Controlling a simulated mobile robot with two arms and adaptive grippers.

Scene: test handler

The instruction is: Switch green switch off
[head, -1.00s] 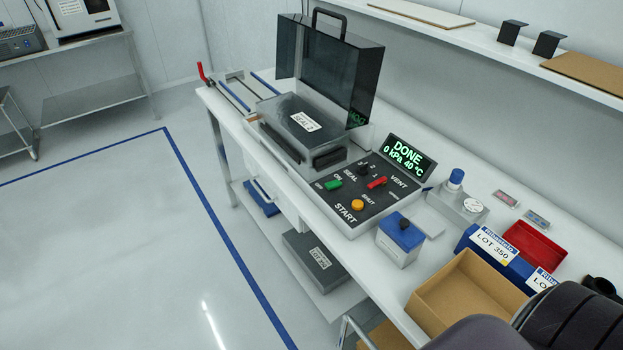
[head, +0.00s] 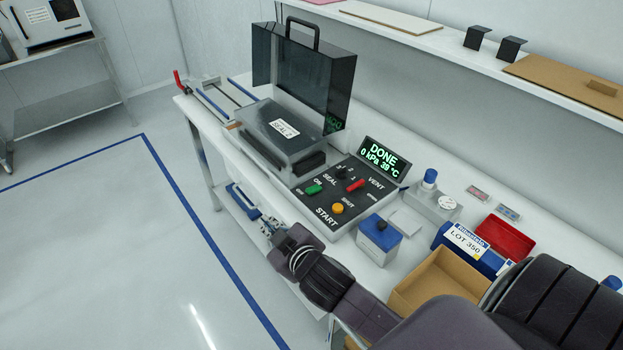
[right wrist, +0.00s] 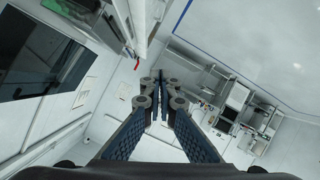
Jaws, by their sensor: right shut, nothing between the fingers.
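The green switch (head: 313,189) is on the dark control panel (head: 322,205) of the sealing machine, beside the ON and OFF labels. Its exact tilt is too small to tell. A red switch (head: 355,185) and an orange button (head: 337,208) share the panel. My right gripper (head: 266,226) is in front of the machine and to the left of and below the green switch in the head view, apart from it. In the right wrist view its fingers (right wrist: 161,78) are together with nothing between them; the switch does not show there. My left gripper is not in view.
The display (head: 384,159) reads DONE. A blue-topped box (head: 379,240), a cardboard box (head: 437,283) and a red bin (head: 507,238) stand right of the panel. The machine's dark lid (head: 303,75) stands open. Clear floor lies left of the table.

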